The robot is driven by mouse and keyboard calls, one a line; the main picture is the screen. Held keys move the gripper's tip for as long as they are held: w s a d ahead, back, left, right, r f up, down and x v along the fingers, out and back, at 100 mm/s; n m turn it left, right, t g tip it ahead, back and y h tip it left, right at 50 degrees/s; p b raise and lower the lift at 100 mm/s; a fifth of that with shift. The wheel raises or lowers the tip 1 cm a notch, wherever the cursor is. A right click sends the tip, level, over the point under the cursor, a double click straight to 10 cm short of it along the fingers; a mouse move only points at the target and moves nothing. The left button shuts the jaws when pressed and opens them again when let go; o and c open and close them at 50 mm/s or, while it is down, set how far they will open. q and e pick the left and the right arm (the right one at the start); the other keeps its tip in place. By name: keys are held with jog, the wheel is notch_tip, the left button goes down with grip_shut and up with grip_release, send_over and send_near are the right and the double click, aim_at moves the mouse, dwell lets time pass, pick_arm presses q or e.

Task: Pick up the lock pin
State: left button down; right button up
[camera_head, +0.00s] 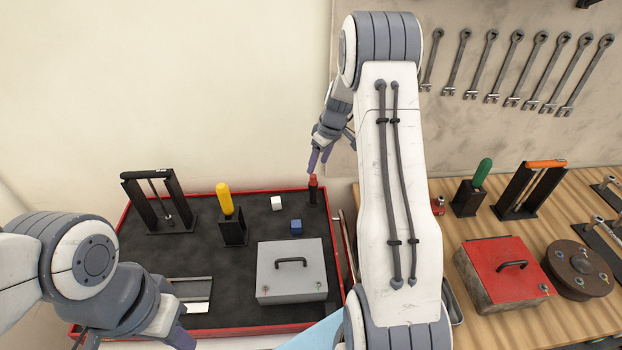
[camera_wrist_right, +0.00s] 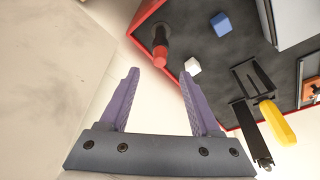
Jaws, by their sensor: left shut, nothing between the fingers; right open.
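A small upright piece with a red top and dark body, which looks like the lock pin (camera_head: 313,188), stands in the far right corner of the red-rimmed black tray (camera_head: 265,328). In the right wrist view the pin (camera_wrist_right: 160,52) shows just beyond the fingertips, between their lines. My right gripper (camera_head: 318,162) is open and empty, a little above the pin. Its spread purple fingers (camera_wrist_right: 159,74) also show in the wrist view. My left gripper (camera_head: 178,338) is shut and empty at the lower left, partly cut off by the frame.
The tray also holds a white cube (camera_head: 277,203), a blue cube (camera_head: 296,227), a yellow-handled tool in a black holder (camera_head: 233,233), a black stand (camera_head: 158,203) and a grey box (camera_head: 290,275). A wooden bench (camera_head: 500,232) with a red box (camera_head: 500,272) lies to the right.

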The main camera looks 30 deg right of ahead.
aim_at(314, 176)
jog(key=p+x, duration=0.3)
jog(key=x, duration=0.2)
jog(key=shift+f, duration=0.1)
jog(key=shift+w+f, duration=0.1)
jog(key=shift+f, duration=0.3)
grip_shut()
